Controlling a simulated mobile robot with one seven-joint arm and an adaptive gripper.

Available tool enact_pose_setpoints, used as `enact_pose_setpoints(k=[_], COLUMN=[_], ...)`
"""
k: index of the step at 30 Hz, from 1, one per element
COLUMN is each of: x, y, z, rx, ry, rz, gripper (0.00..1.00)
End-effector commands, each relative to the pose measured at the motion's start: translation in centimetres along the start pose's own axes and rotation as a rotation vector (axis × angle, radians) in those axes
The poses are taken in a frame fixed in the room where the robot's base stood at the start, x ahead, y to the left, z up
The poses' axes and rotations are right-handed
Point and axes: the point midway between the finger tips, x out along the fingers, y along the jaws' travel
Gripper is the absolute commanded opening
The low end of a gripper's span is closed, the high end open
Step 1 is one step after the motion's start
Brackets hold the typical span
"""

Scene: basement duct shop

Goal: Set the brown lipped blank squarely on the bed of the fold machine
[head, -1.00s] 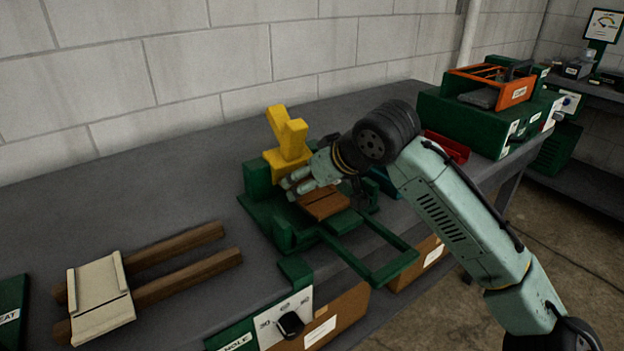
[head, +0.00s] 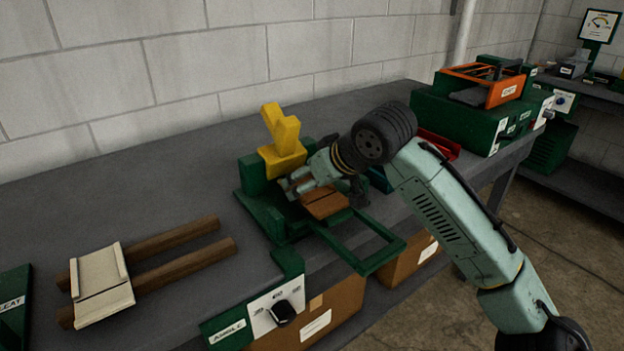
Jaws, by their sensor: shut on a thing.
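The brown lipped blank (head: 325,204) is at the bed of the green fold machine (head: 266,216), under the machine's yellow upper part (head: 283,145). My gripper (head: 292,187) is shut on the blank from above and hides its back part. The front part of the blank shows to the right of the fingers. I cannot tell whether the blank rests flat on the bed or is square to it. A green frame (head: 372,262) reaches out from the machine toward the table's front edge.
A cream lipped piece (head: 101,282) lies across two brown wooden rails (head: 190,262) at the left. A dial panel labelled ANGLE (head: 275,308) is at the front edge. Cardboard boxes (head: 335,310) sit below. An orange-framed unit (head: 490,83) stands at the back right. The back left tabletop is clear.

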Motion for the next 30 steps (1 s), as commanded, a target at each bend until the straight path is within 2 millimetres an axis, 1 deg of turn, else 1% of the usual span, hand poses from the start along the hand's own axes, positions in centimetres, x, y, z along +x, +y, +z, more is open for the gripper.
enact_pose_setpoints(k=[8, 9, 19, 27, 30], x=[0.03, 0.04, 0.03, 0.03, -0.27], y=[0.01, 0.01, 0.00, 0.00, 0.02], z=[-0.08, -0.07, -0.07, -0.07, -0.11], rx=[0.000, 0.000, 0.000, 0.000, 0.000], ry=[0.001, 0.001, 0.001, 0.001, 0.002], rz=[0.000, 0.000, 0.000, 0.000, 0.000], gripper=[0.41, 0.71, 0.93, 0.93, 0.93])
